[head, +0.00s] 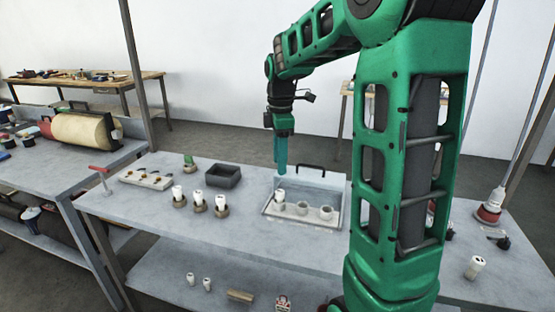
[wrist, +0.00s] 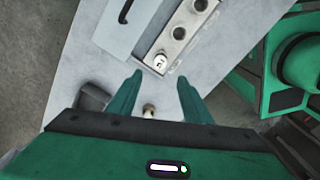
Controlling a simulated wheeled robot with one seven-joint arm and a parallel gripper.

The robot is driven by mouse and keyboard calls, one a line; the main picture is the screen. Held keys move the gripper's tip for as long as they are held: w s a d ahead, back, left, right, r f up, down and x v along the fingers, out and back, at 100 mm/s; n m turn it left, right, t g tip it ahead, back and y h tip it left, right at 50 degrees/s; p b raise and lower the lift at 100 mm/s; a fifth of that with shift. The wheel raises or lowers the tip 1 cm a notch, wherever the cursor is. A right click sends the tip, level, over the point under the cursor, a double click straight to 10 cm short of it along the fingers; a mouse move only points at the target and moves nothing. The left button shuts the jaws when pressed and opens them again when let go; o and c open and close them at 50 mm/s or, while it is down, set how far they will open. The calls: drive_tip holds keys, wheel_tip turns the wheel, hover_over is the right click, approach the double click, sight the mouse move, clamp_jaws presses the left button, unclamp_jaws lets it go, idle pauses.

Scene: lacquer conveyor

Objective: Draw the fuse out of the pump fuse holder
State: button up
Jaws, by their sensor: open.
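A white fuse (head: 280,197) stands upright in the leftmost of three round holders in a shallow open box (head: 338,222) on the bench. The other two holders, the middle one (head: 303,208) and the right one (head: 326,212), look empty. No label naming the pump is readable. In the wrist view the fuse (wrist: 160,62) shows a dark mark on its top, and the other holders show dark openings. My gripper (head: 280,171) is pointing down above the left end of the box. Its fingers (wrist: 159,80) are open and empty, with the fuse just beyond the tips, apart from them.
A dark grey tray (head: 223,178) stands left of the box. Several white cylinders in round stands (head: 199,203) are in front of it. A white board (head: 146,180) with small items lies further left. The box's raised lid has a dark handle (head: 311,168).

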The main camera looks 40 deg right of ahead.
sight(279, 191)
wheel_tip(279, 191, down, 11)
drive_tip(key=shift+r, duration=0.2)
idle(0.3)
drive_tip(key=shift+w+r, duration=0.1)
clamp_jaws()
